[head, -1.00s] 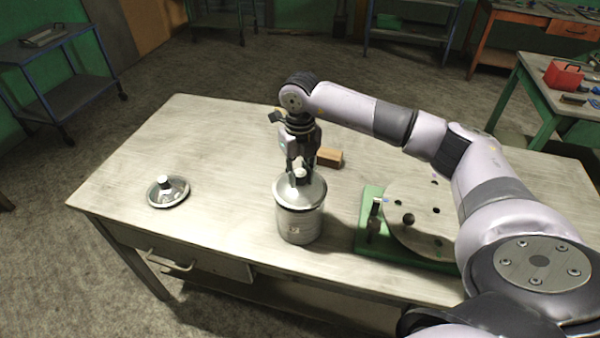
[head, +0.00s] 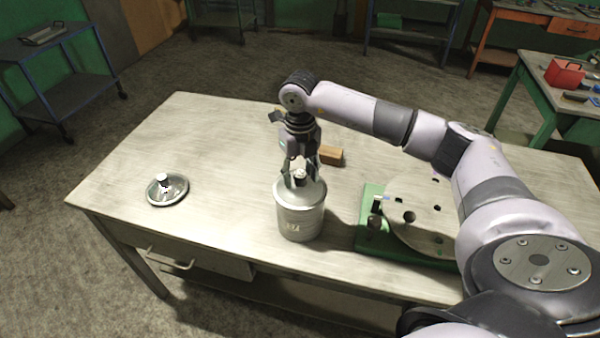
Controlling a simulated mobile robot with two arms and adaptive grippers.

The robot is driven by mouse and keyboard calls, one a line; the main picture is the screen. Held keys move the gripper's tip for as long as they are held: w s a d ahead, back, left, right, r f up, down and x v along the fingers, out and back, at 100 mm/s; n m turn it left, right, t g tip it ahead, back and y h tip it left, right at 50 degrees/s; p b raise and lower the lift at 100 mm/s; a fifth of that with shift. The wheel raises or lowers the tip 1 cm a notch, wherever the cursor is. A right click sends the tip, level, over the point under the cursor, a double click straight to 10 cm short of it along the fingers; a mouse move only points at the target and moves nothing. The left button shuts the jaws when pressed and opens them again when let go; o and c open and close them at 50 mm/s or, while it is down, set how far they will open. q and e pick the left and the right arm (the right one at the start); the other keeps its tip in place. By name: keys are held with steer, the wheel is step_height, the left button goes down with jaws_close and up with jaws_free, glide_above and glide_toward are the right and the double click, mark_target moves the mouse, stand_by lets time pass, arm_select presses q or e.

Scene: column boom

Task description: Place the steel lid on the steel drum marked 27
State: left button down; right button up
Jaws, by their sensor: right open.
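The steel drum (head: 299,222) stands upright near the front edge of the table, with a marking on its front that looks like 27. A steel lid (head: 312,190) with a dark-sided knob lies on its top and looks level. My right gripper (head: 300,175) points down over this lid, its fingers open on either side of the knob. Whether a finger still touches the knob is hard to tell. A second steel lid (head: 177,192) with an upright knob lies on the table to the left. My left gripper is not in view.
The wooden table (head: 225,140) is clear between the second lid and the drum. A wooden block (head: 331,156) lies behind the drum. A green fixture (head: 370,236) with a round holed plate (head: 420,205) stands to the right, close under my right arm.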

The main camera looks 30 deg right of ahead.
mark_target(299, 174)
steer(key=shift+r, duration=0.4)
steer(key=shift+r+p, duration=0.5)
steer(key=shift+p, duration=0.2)
steer(key=shift+r+b, duration=0.55)
steer(key=shift+b, duration=0.4)
step_height(299, 174, up, 10)
steer(key=b, duration=0.2)
steer(key=shift+r+b, duration=0.15)
steer(key=shift+b, duration=0.15)
